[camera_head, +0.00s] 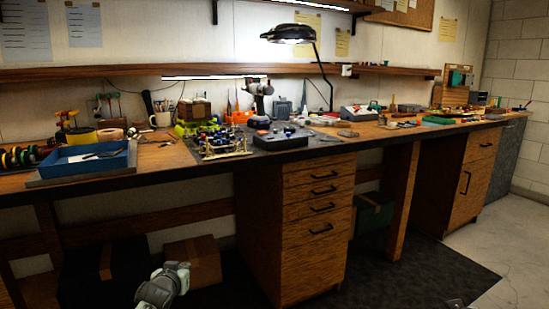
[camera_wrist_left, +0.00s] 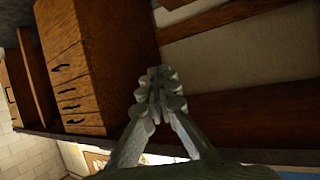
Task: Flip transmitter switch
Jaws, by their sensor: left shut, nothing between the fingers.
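My left gripper (camera_head: 176,270) is low at the bottom of the head view, in front of the bench and below its top. In the left wrist view my left gripper (camera_wrist_left: 158,82) has its fingers together with nothing between them. It touches nothing that I can see. A small pale part at the bottom edge of the head view, right of centre, may be my right gripper; its fingers cannot be made out. I cannot single out the transmitter or its switch among the small items on the bench (camera_head: 200,170).
A blue tray (camera_head: 88,160) is at the left of the bench top. A car-like chassis (camera_head: 222,146) and a dark tray (camera_head: 281,141) sit mid-bench. A desk lamp (camera_head: 290,34) overhangs the back. The drawer cabinet (camera_head: 300,240) stands below. A cardboard box (camera_head: 205,262) is under the bench.

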